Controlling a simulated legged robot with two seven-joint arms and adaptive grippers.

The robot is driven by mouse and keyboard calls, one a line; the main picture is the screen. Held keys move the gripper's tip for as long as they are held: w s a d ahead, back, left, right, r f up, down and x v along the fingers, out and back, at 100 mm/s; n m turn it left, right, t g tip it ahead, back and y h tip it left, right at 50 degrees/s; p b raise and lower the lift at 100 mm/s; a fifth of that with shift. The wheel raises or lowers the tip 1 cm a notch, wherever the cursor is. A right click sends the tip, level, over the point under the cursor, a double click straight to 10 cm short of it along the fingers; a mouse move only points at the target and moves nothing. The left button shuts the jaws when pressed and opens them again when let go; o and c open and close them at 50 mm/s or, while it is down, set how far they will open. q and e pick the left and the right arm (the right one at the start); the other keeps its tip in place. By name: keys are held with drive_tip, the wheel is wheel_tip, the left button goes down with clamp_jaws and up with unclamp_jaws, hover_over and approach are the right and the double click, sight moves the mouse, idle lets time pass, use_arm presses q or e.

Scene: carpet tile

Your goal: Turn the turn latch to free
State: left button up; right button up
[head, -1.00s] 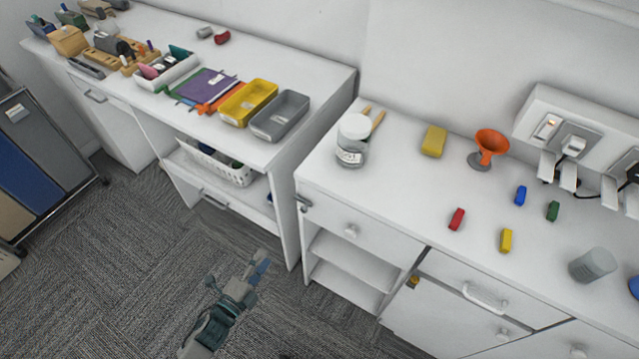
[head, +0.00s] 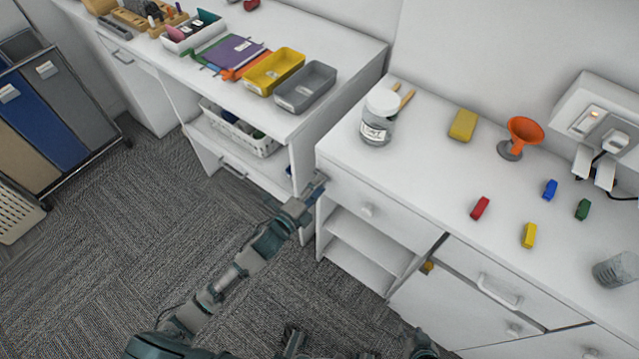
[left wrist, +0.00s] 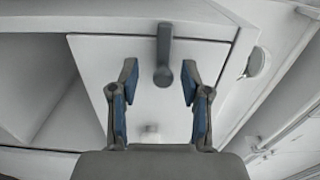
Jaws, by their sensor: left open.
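The turn latch (left wrist: 164,54) is a dark grey bar with a rounded end. In the left wrist view it stands upright in the picture, over the top edge of a white drawer front (left wrist: 88,62). My left gripper (left wrist: 160,74) is open, with one blue-padded finger on either side of the latch's rounded end. There is a gap on both sides, and I see no contact. In the head view, my left gripper (head: 312,188) is at the left front corner of the right-hand cabinet and hides the latch. I cannot make out my right gripper.
The white cabinet top (head: 430,155) carries a jar (head: 379,118), a sponge (head: 463,125), an orange funnel (head: 523,134) and several small coloured blocks. A white desk (head: 345,62) with trays stands close on the left. The carpet in front is open.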

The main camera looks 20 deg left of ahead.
use_arm(q)
drive_tip(key=shift+w+d+r, duration=0.15)
drive_tip(key=shift+w+d, duration=0.45)
drive_tip(key=shift+d, duration=0.25)
drive_tip(key=shift+a, duration=0.6)
clamp_jaws()
drive_tip(key=shift+d, duration=0.1)
use_arm(e)
drive_tip(key=shift+w, duration=0.3)
use_arm(q)
drive_tip(key=shift+s+d, duration=0.1)
drive_tip(key=shift+d, duration=0.05)
use_arm(e)
drive_tip(key=shift+d, duration=0.1)
drive_tip(key=shift+s, duration=0.3)
drive_tip(key=shift+s, duration=0.1)
